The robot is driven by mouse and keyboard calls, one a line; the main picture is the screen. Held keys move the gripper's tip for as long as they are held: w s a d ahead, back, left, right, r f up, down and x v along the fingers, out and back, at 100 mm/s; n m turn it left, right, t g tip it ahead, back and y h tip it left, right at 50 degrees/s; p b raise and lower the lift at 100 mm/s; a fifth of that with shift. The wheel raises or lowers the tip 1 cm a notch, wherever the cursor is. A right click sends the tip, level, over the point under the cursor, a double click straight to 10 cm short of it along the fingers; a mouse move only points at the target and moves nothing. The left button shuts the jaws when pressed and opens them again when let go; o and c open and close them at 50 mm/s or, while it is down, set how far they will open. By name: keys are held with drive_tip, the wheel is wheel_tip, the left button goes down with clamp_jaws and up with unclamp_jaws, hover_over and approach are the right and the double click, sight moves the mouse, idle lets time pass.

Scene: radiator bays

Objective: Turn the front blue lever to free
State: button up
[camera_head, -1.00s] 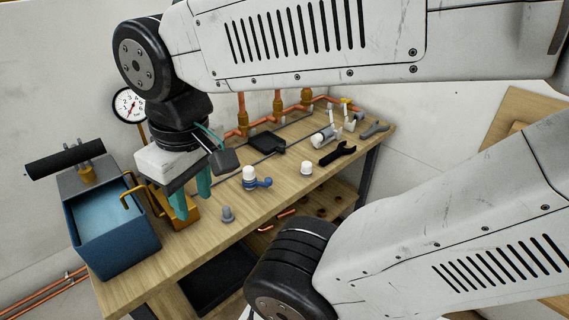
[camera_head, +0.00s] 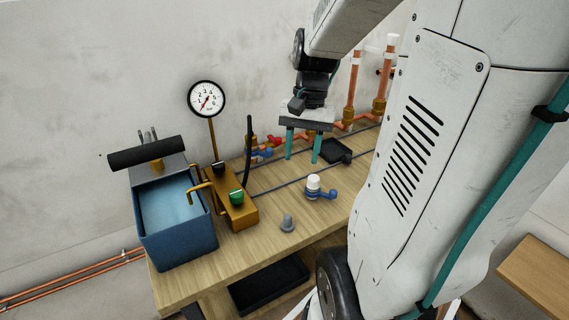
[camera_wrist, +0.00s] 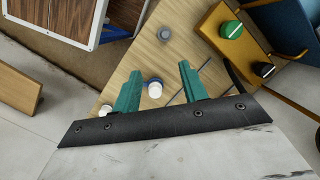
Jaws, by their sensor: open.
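A blue lever (camera_head: 326,194) projects from a white-capped fitting on the bench, near its front edge. In the wrist view a white cap with a blue ring (camera_wrist: 155,85) shows between my fingers' bases; its lever is mostly hidden. Another blue handle (camera_head: 264,153) sits with a red one on the pipework at the back. My gripper (camera_head: 303,148) is open and empty, pointing down above the back of the bench, behind and left of the white-capped fitting. Its teal fingers also show in the wrist view (camera_wrist: 159,68). No fingertip contact with either blue part is clear.
The wooden bench (camera_head: 250,252) carries a blue tank pump (camera_head: 180,243), a brass block with a green knob (camera_head: 236,197), a gauge (camera_head: 206,99), a grey plug (camera_head: 287,223) and a black tray (camera_head: 336,151). Copper risers (camera_head: 351,92) stand at the back right.

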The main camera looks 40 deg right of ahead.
sight(334, 191)
drive_tip(key=s+d+f+m+y, duration=0.2)
drive_tip(key=d+f+m, duration=0.6)
drive_tip(key=d, duration=0.6)
drive_tip(key=shift+n+t, duration=0.3)
drive_tip(key=shift+n, duration=0.1)
drive_tip(key=x, duration=0.8)
drive_tip(key=shift+s+d+f, duration=0.15)
drive_tip(key=shift+s+f, duration=0.2)
drive_tip(key=shift+f, duration=0.1)
clamp_jaws()
